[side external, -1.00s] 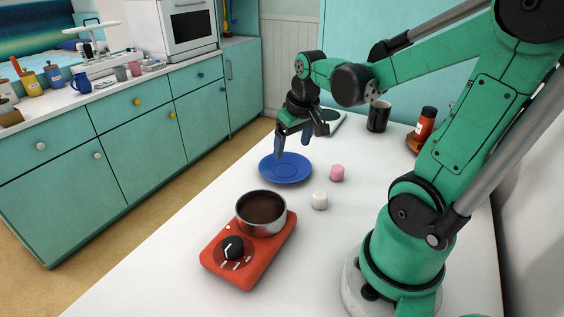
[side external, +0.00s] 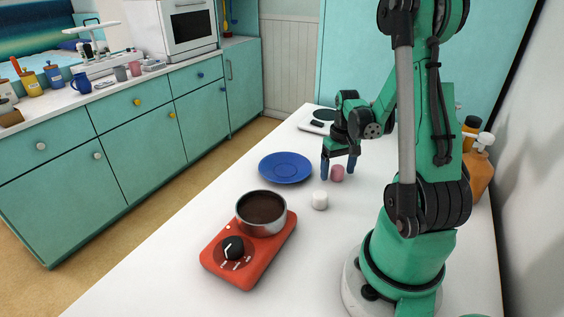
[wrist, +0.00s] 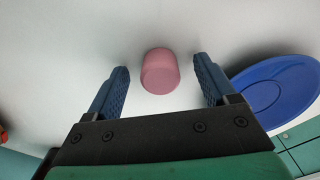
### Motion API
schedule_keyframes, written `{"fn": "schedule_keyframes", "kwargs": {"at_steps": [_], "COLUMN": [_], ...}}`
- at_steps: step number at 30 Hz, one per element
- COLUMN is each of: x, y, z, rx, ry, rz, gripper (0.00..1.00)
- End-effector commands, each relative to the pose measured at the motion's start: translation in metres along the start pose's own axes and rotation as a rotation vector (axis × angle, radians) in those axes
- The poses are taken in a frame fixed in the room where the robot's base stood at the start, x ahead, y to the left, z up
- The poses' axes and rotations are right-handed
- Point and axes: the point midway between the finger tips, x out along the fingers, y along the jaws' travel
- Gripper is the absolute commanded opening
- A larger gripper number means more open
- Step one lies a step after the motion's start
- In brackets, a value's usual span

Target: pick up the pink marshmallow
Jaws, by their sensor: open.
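The pink marshmallow (side external: 337,174) stands on the white table, right of the blue plate. In the wrist view the pink marshmallow (wrist: 160,71) is centred sideways between my two blue fingers, with clear space on both sides. My gripper (side external: 338,172) is open and low over the table, with its fingertips at the marshmallow. It also shows in the wrist view (wrist: 161,82), empty, touching nothing that I can see. A white marshmallow (side external: 319,200) stands nearer the camera.
The blue plate (side external: 286,168) lies left of the fingers; it also shows in the wrist view (wrist: 268,94). A red hot plate (side external: 222,262) bears a steel pot (side external: 262,227) with dark contents. Bottles (side external: 479,165) stand behind my arm. A scale-like pad (side external: 318,122) lies at the table's far end.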

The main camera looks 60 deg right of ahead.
Motion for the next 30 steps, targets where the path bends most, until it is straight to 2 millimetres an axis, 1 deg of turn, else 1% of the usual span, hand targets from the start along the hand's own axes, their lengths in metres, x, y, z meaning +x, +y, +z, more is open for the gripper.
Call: {"fn": "schedule_keyframes", "kwargs": {"at_steps": [9,10,11,12,14,15,18,26,30], "x": [0.003,0.0029,0.0029,0.0029,0.0029,0.0028,0.0028,0.0024,-0.0015], "y": [-0.0002,-0.0002,-0.0002,-0.0002,-0.0002,-0.0002,-0.0002,-0.0002,-0.0001], "z": [0.0001,0.0001,0.0001,0.0001,0.0001,0.0001,0.0001,0.0001,0.0], "rx": [0.0,0.0,0.0,0.0,0.0,0.0,0.0,0.0,0.0], "ry": [0.0,0.0,0.0,0.0,0.0,0.0,0.0,0.001,0.001], "rz": [0.0,0.0,0.0,0.0,0.0,0.0,0.0,0.0,0.0], "gripper": [0.78,0.73,0.64,0.53,0.36,0.24,0.0,0.0,0.0]}}
